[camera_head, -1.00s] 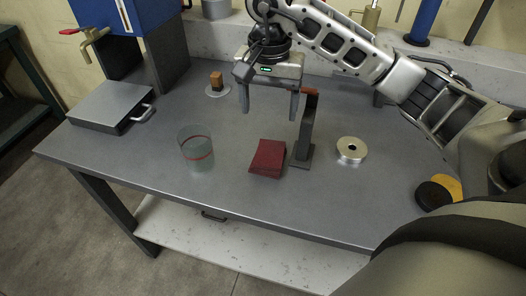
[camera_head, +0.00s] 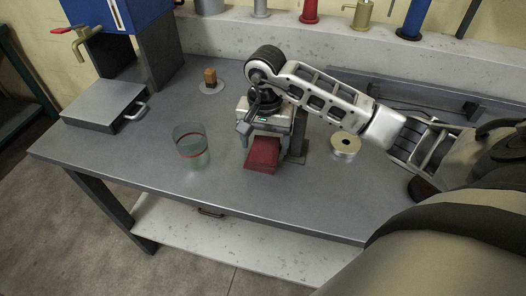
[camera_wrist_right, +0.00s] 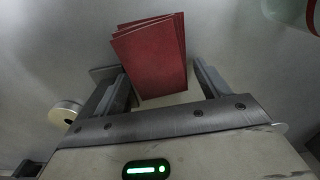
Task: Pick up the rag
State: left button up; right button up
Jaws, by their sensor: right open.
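The rag (camera_head: 262,155) is a dark red, folded cloth lying on the grey workbench. My right gripper (camera_head: 268,143) is low over the rag in the head view, its fingers on either side of the rag's far part. In the right wrist view the rag (camera_wrist_right: 153,58) lies between and beyond the two open fingers of my right gripper (camera_wrist_right: 156,84), with a visible gap on each side. I cannot tell whether the fingers touch the bench. My left gripper is not in view.
A clear glass jar (camera_head: 191,152) with a red band stands left of the rag. A dark stand (camera_head: 299,138) is close to the right of my gripper. A grey case (camera_head: 103,107) sits at the bench's left. The front bench area is clear.

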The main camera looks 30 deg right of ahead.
aim_at(265, 144)
jog(key=c, duration=0.7)
jog(key=shift+r, duration=0.1)
jog(key=shift+c, duration=0.3)
notch_tip(265, 144, up, 18)
jog(key=shift+p, duration=0.45)
